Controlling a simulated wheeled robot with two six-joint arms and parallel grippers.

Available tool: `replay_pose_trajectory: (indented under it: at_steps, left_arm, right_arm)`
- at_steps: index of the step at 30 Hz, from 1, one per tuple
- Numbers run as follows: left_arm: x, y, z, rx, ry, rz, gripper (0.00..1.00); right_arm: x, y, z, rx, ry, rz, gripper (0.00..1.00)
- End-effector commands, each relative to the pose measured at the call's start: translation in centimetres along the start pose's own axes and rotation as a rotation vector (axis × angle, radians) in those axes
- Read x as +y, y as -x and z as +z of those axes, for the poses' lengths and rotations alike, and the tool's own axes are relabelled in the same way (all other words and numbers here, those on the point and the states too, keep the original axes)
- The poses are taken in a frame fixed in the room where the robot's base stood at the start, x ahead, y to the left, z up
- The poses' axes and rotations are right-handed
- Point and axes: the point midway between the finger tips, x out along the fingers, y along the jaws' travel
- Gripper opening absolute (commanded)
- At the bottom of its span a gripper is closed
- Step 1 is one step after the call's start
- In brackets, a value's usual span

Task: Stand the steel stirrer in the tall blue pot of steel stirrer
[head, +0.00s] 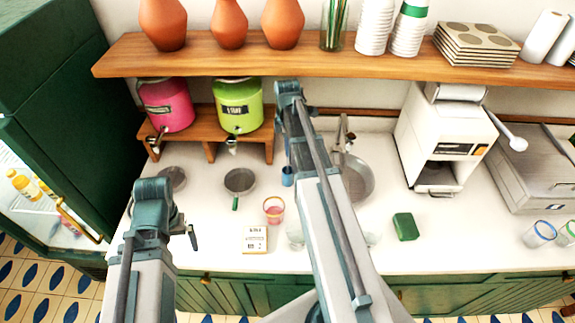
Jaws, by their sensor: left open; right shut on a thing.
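The tall blue pot (287,177) stands upright on the white counter, just left of my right forearm, which partly crowds it. My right arm reaches up the middle, and its wrist with the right gripper (284,138) hangs above and behind the pot. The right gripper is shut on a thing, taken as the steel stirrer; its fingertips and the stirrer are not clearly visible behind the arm. My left gripper (192,237) is open and empty, low at the left over the front of the counter, well apart from the pot.
Pink (166,105) and green (238,105) dispensers stand under a wooden shelf (200,58).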

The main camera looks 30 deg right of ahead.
Motion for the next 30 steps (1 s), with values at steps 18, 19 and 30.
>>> replay_pose_trajectory:
  at_steps: [18, 19, 30]
  left_arm:
    - [0.4, -4.9, -0.3, 0.0, -0.007, -0.001, 1.0]
    - [0.5, -5.1, -0.3, 0.0, -0.008, -0.002, 1.0]
    - [0.5, -5.1, -0.3, 0.0, -0.009, -0.002, 1.0]
  right_arm:
    - [0.0, -4.9, 0.0, 0.0, 0.0, 0.0, 0.0]
    - [0.0, -5.1, 0.0, 0.0, 0.0, 0.0, 0.0]
    - [0.0, -5.2, 0.0, 0.0, 0.0, 0.0, 0.0]
